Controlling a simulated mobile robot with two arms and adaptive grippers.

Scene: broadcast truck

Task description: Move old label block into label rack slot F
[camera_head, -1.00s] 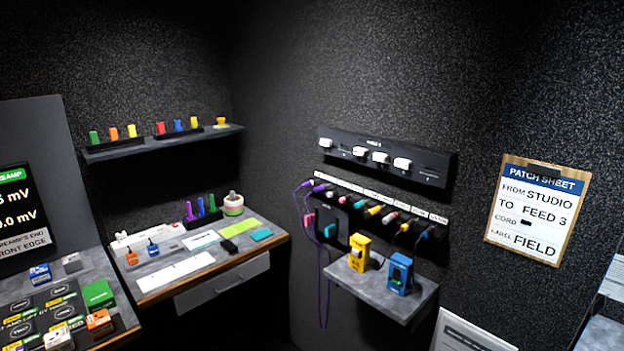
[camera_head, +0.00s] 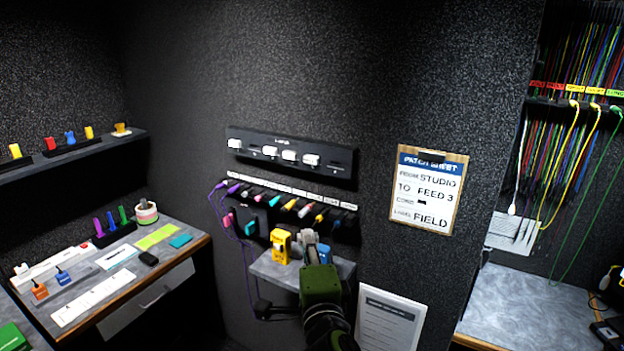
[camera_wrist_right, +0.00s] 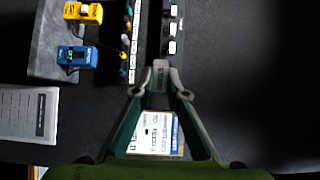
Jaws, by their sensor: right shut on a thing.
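The label rack (camera_head: 342,163) is a black strip on the wall with several white label blocks (camera_head: 289,155) in it, also in the right wrist view (camera_wrist_right: 172,47). The slot letters are too small to read. My right gripper (camera_head: 309,238) is in front of the wall, below the rack in the head view. It is shut on a small pale block (camera_wrist_right: 160,66) at its fingertips. The block's lettering cannot be read, and the fingers partly hide it. The held block is apart from the rack, as far as I can tell. My left gripper is not in view.
A small grey shelf (camera_head: 270,268) holds a yellow box (camera_head: 281,245) and a blue box (camera_head: 323,252). Coloured plugs (camera_head: 290,204) line the wall above it. The patch sheet (camera_head: 428,190) hangs to the right. Purple cord hangs at the shelf's left.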

